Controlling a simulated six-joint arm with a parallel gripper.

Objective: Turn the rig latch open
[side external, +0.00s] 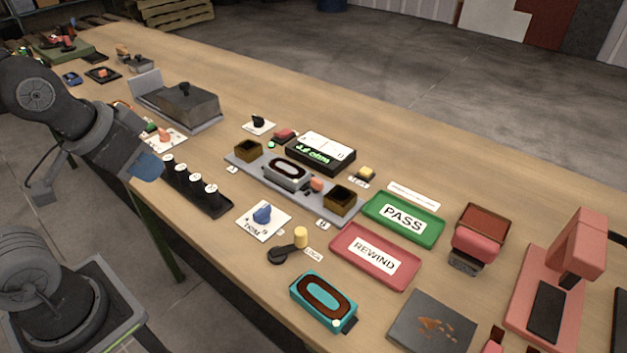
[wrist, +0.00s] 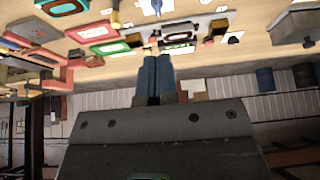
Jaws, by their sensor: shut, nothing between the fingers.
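A black lever (side external: 280,254) with an upright yellow knob (side external: 301,237) lies on the bench, in front of the grey test rig (side external: 270,188). It looks like the latch; the small label beside it is hard to read. The rig carries a dark oval coil part between two brown open boxes. My gripper (side external: 148,166) is above the bench's near edge at the left, well apart from the lever and the rig. In the wrist view its blue fingers (wrist: 153,78) are together with nothing between them.
A blue knob (side external: 262,214) on a white plate and a black strip with several round buttons (side external: 196,188) lie on the near side. Green PASS (side external: 425,233) and red REWIND (side external: 340,258) trays and a teal coil part (side external: 323,303) lie to the right.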

